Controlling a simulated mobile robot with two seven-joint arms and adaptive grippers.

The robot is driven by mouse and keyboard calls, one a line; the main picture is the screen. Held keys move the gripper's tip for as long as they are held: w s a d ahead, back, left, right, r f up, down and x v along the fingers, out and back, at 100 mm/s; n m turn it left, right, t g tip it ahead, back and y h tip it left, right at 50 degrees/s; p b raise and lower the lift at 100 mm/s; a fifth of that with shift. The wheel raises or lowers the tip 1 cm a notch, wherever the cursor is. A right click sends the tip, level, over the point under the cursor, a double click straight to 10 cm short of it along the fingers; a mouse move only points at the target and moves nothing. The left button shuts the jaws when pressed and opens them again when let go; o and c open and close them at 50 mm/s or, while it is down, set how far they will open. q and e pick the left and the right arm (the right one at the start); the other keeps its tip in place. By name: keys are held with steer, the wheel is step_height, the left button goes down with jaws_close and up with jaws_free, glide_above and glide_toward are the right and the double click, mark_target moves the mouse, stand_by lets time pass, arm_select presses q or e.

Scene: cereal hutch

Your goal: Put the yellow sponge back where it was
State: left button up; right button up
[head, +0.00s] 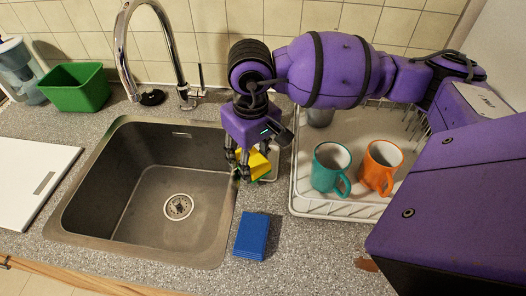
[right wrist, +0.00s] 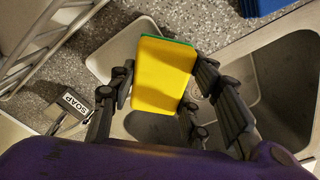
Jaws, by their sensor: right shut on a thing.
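The yellow sponge (head: 258,162) has a green layer and is tilted between the fingers of my right gripper (head: 243,166), near the sink's right rim. In the right wrist view the sponge (right wrist: 163,75) sits between the two finger pairs, its yellow face toward the camera. A small pale dish (right wrist: 112,57) with rounded corners shows below and beside the sponge; in the head view it is mostly hidden behind sponge and gripper. The sponge appears above the dish, but I cannot tell whether they touch. My left gripper is in neither view.
A blue block-like sponge (head: 251,236) lies on the counter right of the sink (head: 126,196). A white dish rack (head: 337,207) holds a teal mug (head: 327,170) and an orange mug (head: 378,170). The faucet (head: 122,50) rises behind the sink.

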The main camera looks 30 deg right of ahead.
mark_target(262, 155)
steer(key=d, duration=0.1)
steer(key=w+d, duration=0.1)
steer(key=d, duration=0.1)
steer(key=shift+d+r+p, duration=0.15)
steer(key=shift+d+p, duration=0.05)
steer(key=shift+p, duration=0.1)
steer(key=shift+f, duration=0.85)
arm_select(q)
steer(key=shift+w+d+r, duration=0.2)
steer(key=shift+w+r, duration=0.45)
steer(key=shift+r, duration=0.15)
arm_select(e)
steer(key=shift+f, duration=0.2)
steer(key=o, duration=0.7)
steer(key=shift+f, duration=0.1)
steer(key=o, duration=0.4)
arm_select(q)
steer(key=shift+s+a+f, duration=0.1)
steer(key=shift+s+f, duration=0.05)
